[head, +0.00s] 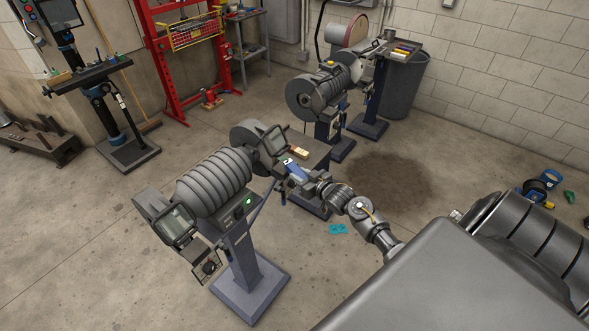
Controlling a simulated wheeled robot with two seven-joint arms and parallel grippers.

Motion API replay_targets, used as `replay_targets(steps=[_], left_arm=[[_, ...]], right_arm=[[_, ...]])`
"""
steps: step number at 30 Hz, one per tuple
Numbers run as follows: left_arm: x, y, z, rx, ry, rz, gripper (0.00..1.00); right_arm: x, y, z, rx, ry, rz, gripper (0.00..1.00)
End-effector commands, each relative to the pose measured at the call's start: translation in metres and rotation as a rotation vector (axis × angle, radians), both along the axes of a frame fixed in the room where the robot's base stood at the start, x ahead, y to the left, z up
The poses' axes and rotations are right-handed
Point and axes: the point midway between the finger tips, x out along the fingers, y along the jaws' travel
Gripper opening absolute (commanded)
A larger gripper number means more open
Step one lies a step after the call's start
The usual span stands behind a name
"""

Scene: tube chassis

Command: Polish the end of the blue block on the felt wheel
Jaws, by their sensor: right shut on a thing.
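My right gripper (291,172) comes in from the lower right and is shut on the blue block (296,170). The block is small in view and partly covered by the fingers. It is held just right of the near pedestal grinder (213,183), close to that machine's right-hand wheel guard (250,132) and clear shield. I cannot tell whether the block touches anything there. I cannot tell for sure which wheel is the felt one. My left gripper is not in view.
A tray (312,158) beside the near grinder holds a pale block (299,151). A second pedestal machine (327,85) and a grey bin (406,88) stand behind. A red press frame (160,50) stands at the back. Teal pieces (338,229) lie on the floor.

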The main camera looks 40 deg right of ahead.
Motion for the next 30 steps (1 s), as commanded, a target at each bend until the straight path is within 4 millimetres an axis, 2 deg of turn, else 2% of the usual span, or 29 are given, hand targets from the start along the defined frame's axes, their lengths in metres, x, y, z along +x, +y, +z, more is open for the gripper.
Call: replay_targets(steps=[3, 12, 30], left_arm=[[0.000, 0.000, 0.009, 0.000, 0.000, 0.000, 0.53], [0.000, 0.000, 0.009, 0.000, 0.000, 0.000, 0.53], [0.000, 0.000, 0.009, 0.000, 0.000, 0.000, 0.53]], right_arm=[[-0.013, -0.004, 0.003, 0.000, 0.000, -0.001, 0.08], [-0.034, -0.011, 0.001, 0.000, -0.002, -0.001, 0.08], [-0.035, -0.011, 0.001, 0.000, -0.002, -0.001, 0.08]])
